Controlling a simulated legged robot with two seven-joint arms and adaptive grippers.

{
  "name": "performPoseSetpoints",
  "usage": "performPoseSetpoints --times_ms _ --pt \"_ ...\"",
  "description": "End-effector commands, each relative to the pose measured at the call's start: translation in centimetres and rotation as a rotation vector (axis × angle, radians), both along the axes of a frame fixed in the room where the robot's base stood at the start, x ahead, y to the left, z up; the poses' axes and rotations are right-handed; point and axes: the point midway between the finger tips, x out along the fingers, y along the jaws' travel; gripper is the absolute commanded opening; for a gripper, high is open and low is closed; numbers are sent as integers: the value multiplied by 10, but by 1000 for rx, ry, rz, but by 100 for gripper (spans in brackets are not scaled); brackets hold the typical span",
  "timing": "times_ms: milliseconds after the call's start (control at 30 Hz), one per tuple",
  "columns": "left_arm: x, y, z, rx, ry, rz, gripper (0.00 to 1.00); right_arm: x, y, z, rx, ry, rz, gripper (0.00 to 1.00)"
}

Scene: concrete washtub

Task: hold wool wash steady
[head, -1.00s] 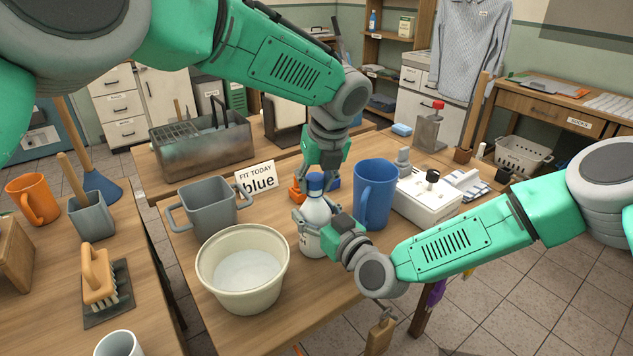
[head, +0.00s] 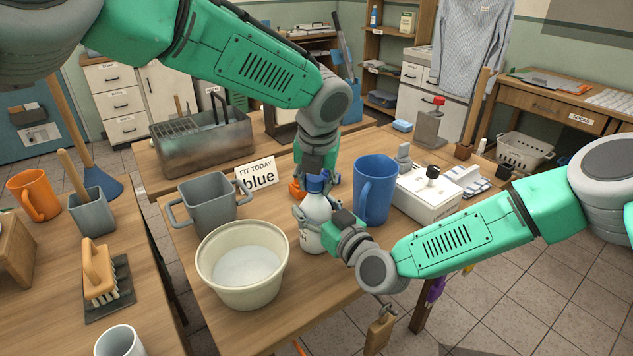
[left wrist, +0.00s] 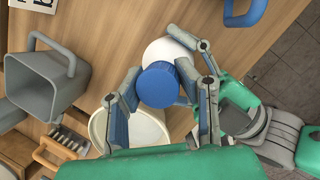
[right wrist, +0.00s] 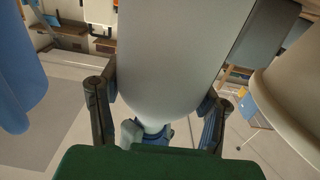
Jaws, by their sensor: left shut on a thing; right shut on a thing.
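The wool wash is a white bottle (head: 313,212) with a blue cap (head: 315,184), standing upright near the middle of the table. My left gripper (head: 316,176) comes down from above and is shut on the blue cap. In the left wrist view its fingers are on both sides of the cap (left wrist: 160,85), with the white shoulder (left wrist: 172,52) behind. My right gripper (head: 313,224) is shut on the bottle's body from the front right. In the right wrist view the white body (right wrist: 175,60) fills the space between the fingers. The label is mostly hidden.
A cream basin (head: 243,265) stands close to the left of the bottle, and a blue jug (head: 375,190) close to the right. A white box (head: 428,195) is farther right.

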Motion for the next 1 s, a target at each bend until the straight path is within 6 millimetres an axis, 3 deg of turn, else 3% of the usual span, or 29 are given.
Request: performPoseSetpoints --times_ms 33,200,300,1000 --pt "-2 7 -3 6 13 -103 8 6 -7 1 2 -3 -19 0" --pt "-3 4 -7 -4 21 -483 9 6 -7 1 2 -3 -20 0" --pt "-3 3 -6 0 16 -609 9 6 -7 1 2 -3 -18 0" --pt "-2 0 -4 5 9 -614 8 2 -2 2 1 -5 -5 0"
